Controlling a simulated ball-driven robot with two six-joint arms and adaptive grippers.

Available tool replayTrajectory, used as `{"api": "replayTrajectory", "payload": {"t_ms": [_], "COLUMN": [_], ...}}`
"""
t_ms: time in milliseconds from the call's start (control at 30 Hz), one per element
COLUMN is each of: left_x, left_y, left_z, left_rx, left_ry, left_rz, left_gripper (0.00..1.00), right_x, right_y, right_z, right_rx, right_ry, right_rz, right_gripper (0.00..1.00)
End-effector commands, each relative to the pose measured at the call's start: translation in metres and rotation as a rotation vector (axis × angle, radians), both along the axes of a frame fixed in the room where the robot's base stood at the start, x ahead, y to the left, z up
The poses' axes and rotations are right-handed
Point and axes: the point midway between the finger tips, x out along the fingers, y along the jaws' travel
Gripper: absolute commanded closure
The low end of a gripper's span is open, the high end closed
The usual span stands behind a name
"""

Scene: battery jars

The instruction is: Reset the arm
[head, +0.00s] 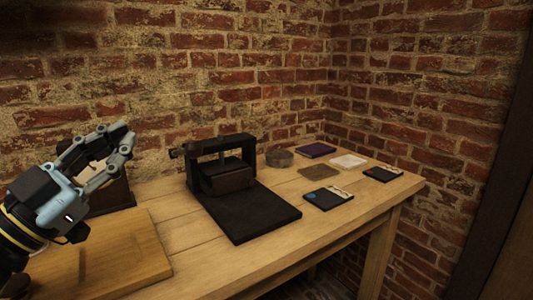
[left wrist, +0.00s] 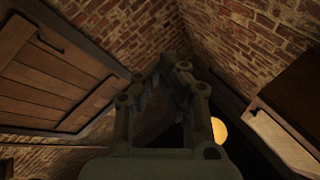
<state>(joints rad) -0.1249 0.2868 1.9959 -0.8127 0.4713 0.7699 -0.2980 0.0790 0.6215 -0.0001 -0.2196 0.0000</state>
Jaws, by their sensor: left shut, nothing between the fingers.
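My left gripper (head: 128,136) is raised at the left of the head view, above the left end of the wooden table (head: 300,238). Its fingers are shut and hold nothing. In the left wrist view the closed fingers (left wrist: 170,65) point toward the brick walls, with no object between them. My right gripper is in neither view.
A wooden board (head: 100,262) and a dark wooden box (head: 112,197) lie near my left gripper. A black press-like device (head: 222,165) stands behind a black mat (head: 248,215). Brick walls close the back.

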Motion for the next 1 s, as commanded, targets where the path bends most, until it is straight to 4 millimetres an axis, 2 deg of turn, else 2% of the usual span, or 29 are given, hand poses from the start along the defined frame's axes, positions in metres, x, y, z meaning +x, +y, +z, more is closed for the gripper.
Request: {"api": "replayTrajectory", "payload": {"t_ms": [167,267,367,400,500,633,800,1000], "left_x": [0.006,-0.003,-0.029,-0.043,-0.082,-0.131,-0.19,-0.256], "left_y": [0.048,0.082,0.105,0.11,0.112,0.104,0.087,0.066], "left_z": [-0.021,-0.057,-0.106,-0.126,-0.168,-0.205,-0.232,-0.246], "left_rx": [-0.109,-0.159,-0.171,-0.164,-0.131,-0.07,0.017,0.128], "left_ry": [0.169,0.366,0.62,0.728,0.976,1.233,1.502,1.762], "left_rz": [0.297,0.5,0.664,0.712,0.781,0.801,0.77,0.683], "left_gripper": [1.0,1.0,1.0,1.0,1.0,1.0,1.0,1.0], "right_x": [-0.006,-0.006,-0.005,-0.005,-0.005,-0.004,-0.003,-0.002], "right_y": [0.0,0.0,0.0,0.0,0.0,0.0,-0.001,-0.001], "right_z": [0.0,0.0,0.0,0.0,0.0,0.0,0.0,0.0], "right_rx": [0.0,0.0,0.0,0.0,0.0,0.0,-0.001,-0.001], "right_ry": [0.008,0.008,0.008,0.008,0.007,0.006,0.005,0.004], "right_rz": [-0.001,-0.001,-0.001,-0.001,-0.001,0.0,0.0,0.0], "right_gripper": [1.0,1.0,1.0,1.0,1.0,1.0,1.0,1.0]}}
